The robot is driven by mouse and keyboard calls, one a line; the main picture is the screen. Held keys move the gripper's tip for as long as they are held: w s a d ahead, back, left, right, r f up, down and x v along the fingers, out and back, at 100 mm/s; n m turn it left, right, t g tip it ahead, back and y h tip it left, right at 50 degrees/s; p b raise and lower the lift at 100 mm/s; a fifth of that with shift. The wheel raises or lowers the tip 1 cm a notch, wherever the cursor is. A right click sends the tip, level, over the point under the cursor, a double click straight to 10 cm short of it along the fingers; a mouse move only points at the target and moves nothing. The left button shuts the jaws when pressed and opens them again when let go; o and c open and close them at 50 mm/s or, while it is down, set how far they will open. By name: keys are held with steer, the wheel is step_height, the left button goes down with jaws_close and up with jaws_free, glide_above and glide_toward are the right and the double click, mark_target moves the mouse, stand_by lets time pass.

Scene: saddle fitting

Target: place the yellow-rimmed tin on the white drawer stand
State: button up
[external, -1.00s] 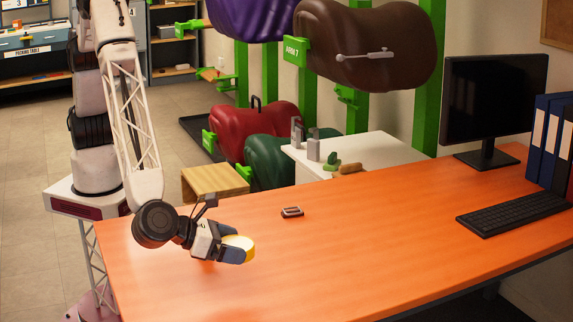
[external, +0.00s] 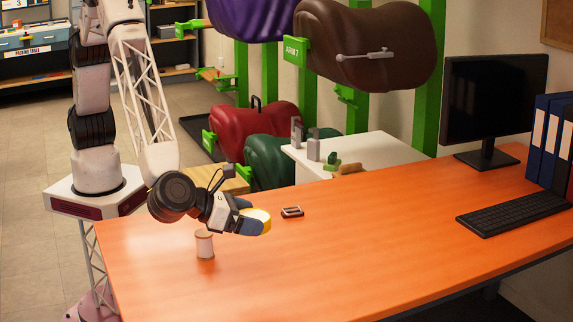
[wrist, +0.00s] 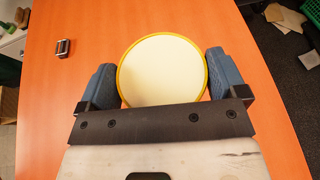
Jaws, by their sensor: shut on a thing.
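The yellow-rimmed tin (external: 257,219) is between the blue-grey fingers of my gripper (external: 252,222), above the orange table near its left part. In the wrist view the tin (wrist: 162,72) shows a pale cream round face with a yellow rim, and a finger of my gripper (wrist: 162,90) presses each side. The white drawer stand (external: 372,153) is behind the table's far edge, to the right of my gripper. Its top holds grey upright pieces, a green item and a brown item. Its drawers are mostly hidden by the table.
A spool-like object (external: 204,244) stands on the table (external: 330,265) left of my gripper. A small dark-and-silver item (external: 292,212) lies near the far edge. A monitor (external: 494,105), keyboard (external: 515,211) and binders (external: 550,145) occupy the right side. The table's middle is clear.

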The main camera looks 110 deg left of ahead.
steer(key=w+a+n+g+y, duration=0.1)
steer(key=w+a, duration=0.2)
steer(key=a, duration=1.2)
steer(key=w+a+n+g+y, duration=0.1)
steer(key=w+a, duration=0.1)
steer(key=a, duration=1.3)
steer(key=w+a+n+y, duration=0.1)
steer(key=w+a, duration=0.2)
steer(key=a, duration=1.1)
steer(key=s+a+n+g, duration=0.1)
steer(key=s+a, duration=0.4)
steer(key=a, duration=0.9)
steer(key=s+a+n+g+y, duration=0.15)
steer(key=s+a, duration=0.45)
steer(key=a, duration=0.7)
steer(key=s+a+n+g, duration=0.1)
steer(key=s+a, duration=0.4)
steer(key=a, duration=0.9)
step_height(320, 180, down, 25)
steer(key=shift+d, duration=0.15)
steer(key=shift+w+r, duration=0.1)
steer(key=shift+w, duration=0.05)
